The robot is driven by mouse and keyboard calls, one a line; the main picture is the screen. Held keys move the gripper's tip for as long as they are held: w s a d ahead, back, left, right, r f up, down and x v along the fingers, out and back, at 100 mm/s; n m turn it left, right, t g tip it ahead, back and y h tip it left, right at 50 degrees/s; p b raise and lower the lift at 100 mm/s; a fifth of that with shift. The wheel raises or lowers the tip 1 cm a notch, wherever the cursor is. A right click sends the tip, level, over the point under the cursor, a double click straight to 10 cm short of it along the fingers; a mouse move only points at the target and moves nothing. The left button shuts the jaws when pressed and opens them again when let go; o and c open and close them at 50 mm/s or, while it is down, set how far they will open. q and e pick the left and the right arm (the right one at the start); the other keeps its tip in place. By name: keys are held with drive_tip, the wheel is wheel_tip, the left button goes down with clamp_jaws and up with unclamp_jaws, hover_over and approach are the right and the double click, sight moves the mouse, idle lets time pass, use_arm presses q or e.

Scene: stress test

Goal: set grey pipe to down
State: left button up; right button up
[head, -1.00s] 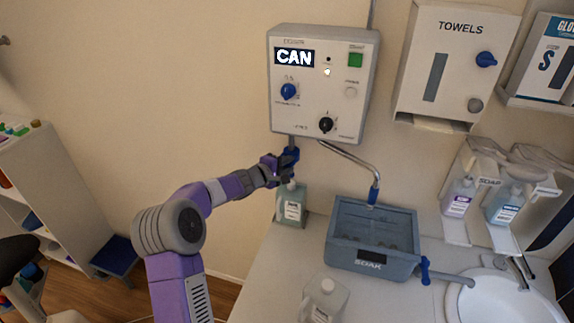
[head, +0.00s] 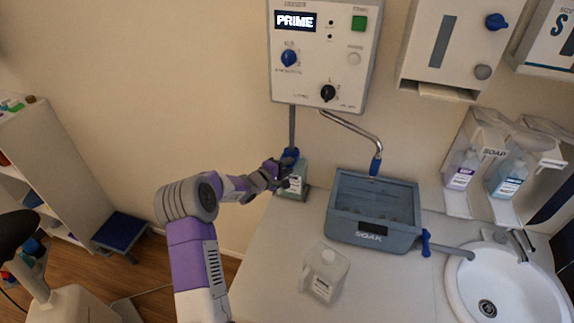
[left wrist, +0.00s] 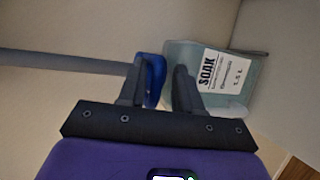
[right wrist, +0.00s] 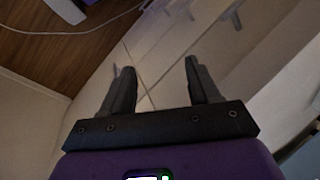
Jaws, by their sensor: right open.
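The grey pipe (head: 292,126) hangs straight down from under the wall control box (head: 325,52), with a blue piece (head: 291,153) at its lower end. In the left wrist view, the pipe (left wrist: 70,64) comes in from the left and its blue piece (left wrist: 152,80) sits between my left fingers. My left gripper (head: 279,170) is partly closed there and appears shut on the blue piece. A SOAK bottle (left wrist: 222,75) is just behind the fingers. My right gripper (right wrist: 160,80) is open and empty, outside the head view. The box display reads PRIME.
The SOAK bottle (head: 300,180) stands on the counter behind my left gripper. A bent metal pipe (head: 352,127) ends above the grey SOAK basin (head: 338,232). A clear bottle (head: 325,273) stands in front. The sink (head: 510,295) is at the right.

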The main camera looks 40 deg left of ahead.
use_arm(q)
drive_tip(key=shift+o, duration=0.8)
drive_tip(key=shift+s+f, duration=0.1)
drive_tip(key=shift+f, duration=0.25)
drive_tip(key=shift+r, duration=0.1)
drive_tip(key=shift+r, duration=0.1)
drive_tip(key=shift+s+a+r, duration=0.1)
drive_tip(key=shift+s, duration=0.1)
drive_tip(key=v, duration=0.7)
